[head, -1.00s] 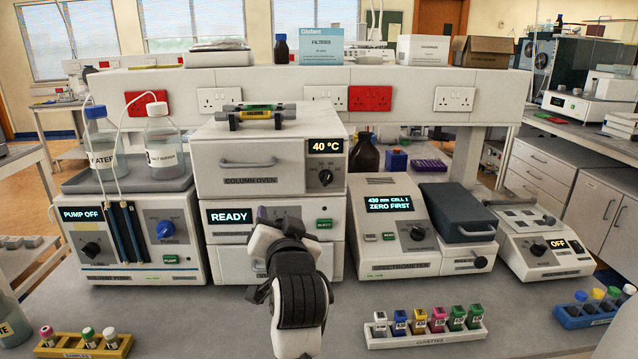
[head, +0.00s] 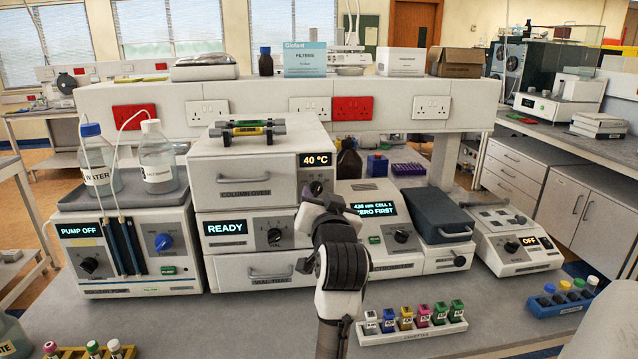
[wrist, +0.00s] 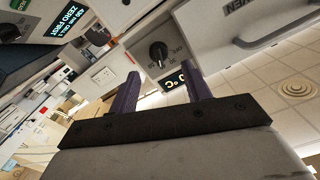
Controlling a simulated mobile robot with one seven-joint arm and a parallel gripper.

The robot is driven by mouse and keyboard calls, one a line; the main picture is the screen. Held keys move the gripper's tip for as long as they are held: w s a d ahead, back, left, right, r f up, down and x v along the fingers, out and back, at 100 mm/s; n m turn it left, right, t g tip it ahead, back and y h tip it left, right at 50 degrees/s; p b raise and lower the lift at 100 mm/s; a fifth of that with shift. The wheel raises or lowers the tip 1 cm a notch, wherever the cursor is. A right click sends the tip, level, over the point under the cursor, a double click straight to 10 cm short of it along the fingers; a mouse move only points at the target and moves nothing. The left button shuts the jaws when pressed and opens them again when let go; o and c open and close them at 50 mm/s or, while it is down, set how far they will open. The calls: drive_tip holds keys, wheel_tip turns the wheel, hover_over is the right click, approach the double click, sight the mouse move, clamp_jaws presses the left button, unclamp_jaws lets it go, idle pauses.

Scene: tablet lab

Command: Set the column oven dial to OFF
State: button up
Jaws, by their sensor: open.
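The column oven (head: 230,170) is a white unit with a display (head: 316,160) reading 40 °C. The dial's pointer position is unclear. In the head view the dial is just below the display, largely masked by my gripper (head: 319,190). My gripper is open and empty. In the wrist view its two purple fingers (wrist: 160,76) stand apart, with the dial seen beyond and between their tips. I see no clear contact with the dial.
A column cartridge holder (head: 246,131) sits on top of the oven. The READY unit (head: 230,228) is below it. The spectrometer (head: 370,225) is close to the right, and the solvent pump (head: 125,245) to the left. A cuvette rack (head: 410,333) stands on the front bench.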

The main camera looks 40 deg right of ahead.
sight(318, 189)
drive_tip(key=shift+p+x, duration=0.6)
drive_tip(key=shift+x, duration=1.6)
drive_tip(key=c, duration=1)
